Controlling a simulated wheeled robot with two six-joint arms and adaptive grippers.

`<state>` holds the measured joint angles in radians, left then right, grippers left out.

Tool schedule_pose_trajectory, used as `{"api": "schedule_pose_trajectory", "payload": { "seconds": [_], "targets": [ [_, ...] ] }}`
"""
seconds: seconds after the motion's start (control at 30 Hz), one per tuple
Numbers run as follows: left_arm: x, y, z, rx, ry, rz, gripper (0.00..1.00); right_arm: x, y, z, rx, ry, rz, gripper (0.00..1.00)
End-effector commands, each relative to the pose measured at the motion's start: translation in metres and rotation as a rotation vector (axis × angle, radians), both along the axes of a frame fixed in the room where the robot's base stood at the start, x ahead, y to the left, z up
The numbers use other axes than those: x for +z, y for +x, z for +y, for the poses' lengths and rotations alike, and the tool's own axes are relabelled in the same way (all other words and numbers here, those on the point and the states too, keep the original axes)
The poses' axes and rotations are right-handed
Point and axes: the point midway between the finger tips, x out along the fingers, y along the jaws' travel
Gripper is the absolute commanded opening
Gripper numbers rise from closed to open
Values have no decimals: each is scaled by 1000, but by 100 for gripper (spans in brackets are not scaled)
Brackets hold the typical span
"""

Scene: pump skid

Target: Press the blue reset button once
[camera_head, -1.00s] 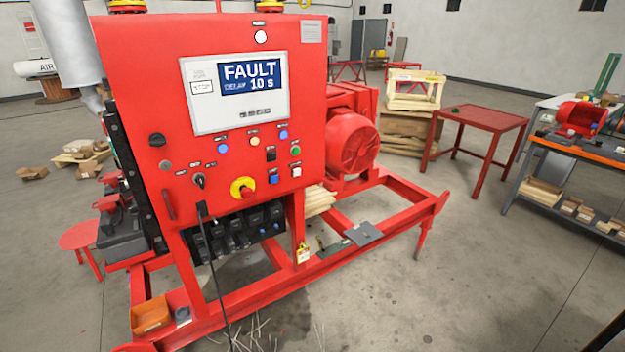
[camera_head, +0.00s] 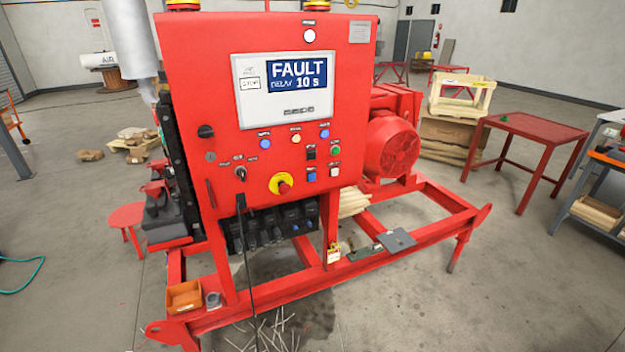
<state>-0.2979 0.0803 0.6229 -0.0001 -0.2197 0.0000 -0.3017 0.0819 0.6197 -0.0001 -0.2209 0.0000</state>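The red control panel (camera_head: 222,110) stands upright on the skid, facing me. A square blue button (camera_head: 312,174) sits low on its right side, beside a white square button (camera_head: 334,171). Two round blue pieces, one on the left (camera_head: 265,144) and one on the right (camera_head: 324,134), sit higher, under the display. The small labels are too blurred to read, so I cannot tell which blue piece is marked reset. Neither of my grippers is in view.
A red and yellow emergency stop (camera_head: 281,184) and a black rotary switch (camera_head: 240,173) are near the buttons. A black cable (camera_head: 247,270) hangs in front of the panel. The skid frame (camera_head: 270,292) juts out below. The floor to the left is mostly open.

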Motion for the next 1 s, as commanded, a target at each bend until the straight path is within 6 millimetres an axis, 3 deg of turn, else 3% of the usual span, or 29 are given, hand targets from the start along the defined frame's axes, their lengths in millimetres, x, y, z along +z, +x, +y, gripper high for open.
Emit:
{"api": "schedule_pose_trajectory", "payload": {
  "seconds": [0.03,0.27,1.0],
  "targets": [
    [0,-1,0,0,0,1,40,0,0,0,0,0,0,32],
    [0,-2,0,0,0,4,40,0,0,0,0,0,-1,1],
    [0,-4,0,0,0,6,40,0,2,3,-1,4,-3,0]
  ]
}}
